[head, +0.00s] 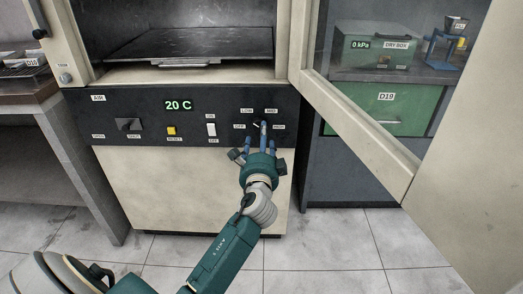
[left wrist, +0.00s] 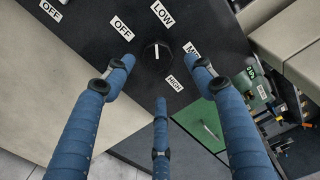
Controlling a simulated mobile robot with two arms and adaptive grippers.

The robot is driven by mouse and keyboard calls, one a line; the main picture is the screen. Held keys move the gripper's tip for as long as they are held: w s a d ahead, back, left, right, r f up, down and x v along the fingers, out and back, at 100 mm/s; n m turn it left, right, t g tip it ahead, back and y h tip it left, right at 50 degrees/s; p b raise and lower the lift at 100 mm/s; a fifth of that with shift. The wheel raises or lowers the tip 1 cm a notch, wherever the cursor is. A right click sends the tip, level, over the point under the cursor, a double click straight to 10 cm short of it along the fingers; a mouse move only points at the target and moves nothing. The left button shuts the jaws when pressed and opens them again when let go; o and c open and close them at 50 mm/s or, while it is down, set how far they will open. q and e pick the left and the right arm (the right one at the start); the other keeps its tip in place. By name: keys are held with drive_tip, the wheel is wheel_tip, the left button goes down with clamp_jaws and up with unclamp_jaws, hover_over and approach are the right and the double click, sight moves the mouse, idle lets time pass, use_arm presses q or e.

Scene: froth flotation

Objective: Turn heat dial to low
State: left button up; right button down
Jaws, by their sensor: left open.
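The heat dial (left wrist: 152,56) is a round black knob on the black control panel (left wrist: 90,50), with OFF, LOW, MED and HIGH labels around it. Its white mark lines up roughly with the LOW label (left wrist: 162,12) in the left wrist view. In the head view the dial (head: 262,127) is partly hidden by my fingers. My left gripper (head: 259,143) is open in front of it. Its three blue fingers (left wrist: 157,90) are spread around the dial with a gap; I see no contact. My right gripper is not in view.
The display (head: 178,105) reads 20 C. A yellow reset button (head: 171,130) and a white on/off switch (head: 211,130) sit left of the dial. The open glass-windowed door (head: 350,125) juts out on the right. The chamber holds a dark shelf (head: 190,45).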

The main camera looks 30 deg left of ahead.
sight(259, 127)
use_arm(q)
drive_tip(key=v, duration=0.7)
drive_tip(key=shift+w, duration=0.15)
drive_tip(key=w+a+n+b, duration=0.1)
drive_tip(key=w+a+n, duration=0.1)
drive_tip(key=n, duration=0.3)
drive_tip(key=w+a+n+b, duration=0.2)
drive_tip(key=w+n, duration=0.2)
drive_tip(key=n, duration=0.1)
drive_tip(key=w+a+n+b, duration=0.1)
drive_tip(key=w+a+n, duration=0.2)
drive_tip(key=w+n, duration=0.1)
drive_tip(key=shift+a+r+n, duration=0.1)
drive_tip(key=shift+n, duration=0.7)
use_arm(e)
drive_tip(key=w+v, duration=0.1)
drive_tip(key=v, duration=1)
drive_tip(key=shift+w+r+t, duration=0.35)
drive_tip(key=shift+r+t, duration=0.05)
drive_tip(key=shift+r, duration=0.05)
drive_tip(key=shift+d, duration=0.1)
